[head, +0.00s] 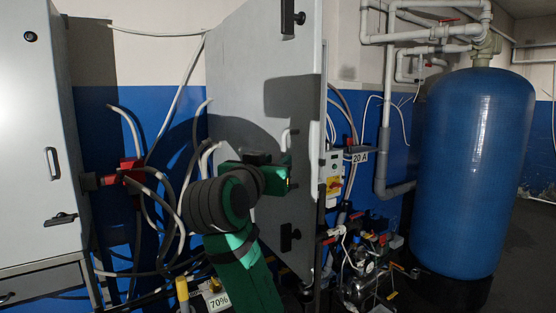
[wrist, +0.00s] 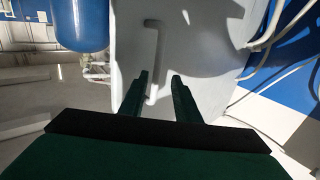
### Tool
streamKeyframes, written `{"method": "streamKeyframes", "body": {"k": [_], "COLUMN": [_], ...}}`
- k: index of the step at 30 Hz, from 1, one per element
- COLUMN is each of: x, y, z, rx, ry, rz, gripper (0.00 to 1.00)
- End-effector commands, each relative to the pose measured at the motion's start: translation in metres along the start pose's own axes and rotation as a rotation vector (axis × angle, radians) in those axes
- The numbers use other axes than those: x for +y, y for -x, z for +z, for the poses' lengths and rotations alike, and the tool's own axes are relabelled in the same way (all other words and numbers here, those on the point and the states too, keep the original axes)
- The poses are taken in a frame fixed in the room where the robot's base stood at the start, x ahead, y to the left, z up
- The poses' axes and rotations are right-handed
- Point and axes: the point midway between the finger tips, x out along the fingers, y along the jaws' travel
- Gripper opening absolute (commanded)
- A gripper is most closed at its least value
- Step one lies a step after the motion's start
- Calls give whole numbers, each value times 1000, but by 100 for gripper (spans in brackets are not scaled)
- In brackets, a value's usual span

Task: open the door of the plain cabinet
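A tall plain grey cabinet door (head: 235,75) stands in the middle of the head view, with black fittings near its right edge. Its pale bar handle (head: 285,138) is partly hidden behind my gripper (head: 287,163). In the wrist view the same grey panel (wrist: 195,40) fills the middle, with the long upright handle (wrist: 153,50) on it. My gripper (wrist: 160,75) points at the panel with its two fingers apart. The handle's lower part shows between the fingers, nearer the left one. I see no clear grip on it. The cabinet's inside is hidden.
A grey cabinet (head: 30,150) with its own handle stands at the left. Loose cables (head: 155,200) hang between it and the panel. A blue tank (head: 470,170), pipes and pump gear (head: 365,275) stand right. A 70% sign (head: 218,300) is low in front.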

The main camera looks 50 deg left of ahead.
Motion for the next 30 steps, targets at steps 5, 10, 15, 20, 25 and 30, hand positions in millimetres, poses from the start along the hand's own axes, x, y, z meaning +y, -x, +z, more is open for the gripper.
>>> {"method": "streamKeyframes", "body": {"k": [5,10,15,20,25,30], "x": [-1,0,0,0,1,0], "y": [35,58,68,69,68,68], "z": [-1,0,0,0,0,0], "rx": [3,2,1,-1,0,0], "ry": [-1,0,0,0,0,0], "rz": [-3,-3,-3,-2,-1,-2], "gripper": [29,29,29,29,29,29]}}
